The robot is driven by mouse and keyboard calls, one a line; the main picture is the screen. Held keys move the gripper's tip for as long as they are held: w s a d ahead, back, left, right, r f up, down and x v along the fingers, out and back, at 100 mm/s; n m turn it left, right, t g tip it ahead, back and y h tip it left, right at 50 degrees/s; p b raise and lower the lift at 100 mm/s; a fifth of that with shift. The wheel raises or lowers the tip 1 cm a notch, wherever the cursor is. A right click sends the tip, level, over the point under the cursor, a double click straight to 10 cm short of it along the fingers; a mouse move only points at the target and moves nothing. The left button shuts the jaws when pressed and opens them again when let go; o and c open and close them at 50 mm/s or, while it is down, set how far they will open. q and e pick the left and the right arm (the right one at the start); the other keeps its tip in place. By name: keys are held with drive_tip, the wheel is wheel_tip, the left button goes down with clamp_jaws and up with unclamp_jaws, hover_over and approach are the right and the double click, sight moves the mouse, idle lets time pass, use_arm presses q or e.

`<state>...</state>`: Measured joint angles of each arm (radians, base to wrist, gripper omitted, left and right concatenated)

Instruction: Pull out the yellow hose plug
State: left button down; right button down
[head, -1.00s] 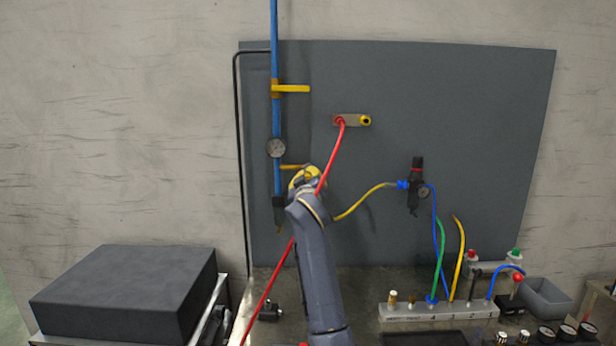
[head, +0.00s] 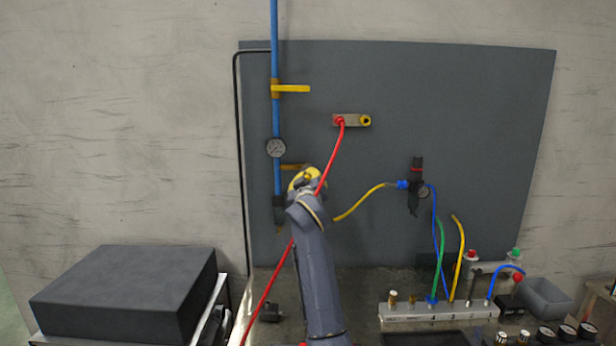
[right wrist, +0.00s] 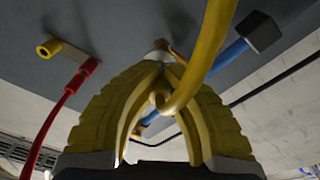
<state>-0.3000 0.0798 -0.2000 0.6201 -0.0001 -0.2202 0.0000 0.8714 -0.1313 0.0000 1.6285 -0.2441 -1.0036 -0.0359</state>
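The yellow hose (head: 360,204) runs from the blue fitting of the regulator down and left until my right arm hides it. In the right wrist view the yellow hose (right wrist: 207,50) comes down, bends back between my fingers and runs toward the fingertips. Its plug is mostly hidden there. My right gripper (right wrist: 168,66) has its yellow fingers drawn together at the tips around the hose end. In the head view my right gripper (head: 303,178) is beside the lower end of the blue pipe (head: 276,120). My left gripper is not in view.
A red hose (head: 330,165) hangs from a wall block (head: 350,120) and crosses close to my right gripper. The regulator (head: 416,185) is to the right. A valve manifold (head: 438,311) with several hoses stands on the bench. A dark box (head: 125,285) stands at lower left.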

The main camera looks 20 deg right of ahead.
drive_tip(key=shift+r+v, duration=0.1)
drive_tip(key=shift+v, duration=1.05)
drive_tip(key=shift+r+v, duration=0.15)
drive_tip(key=shift+v, duration=1)
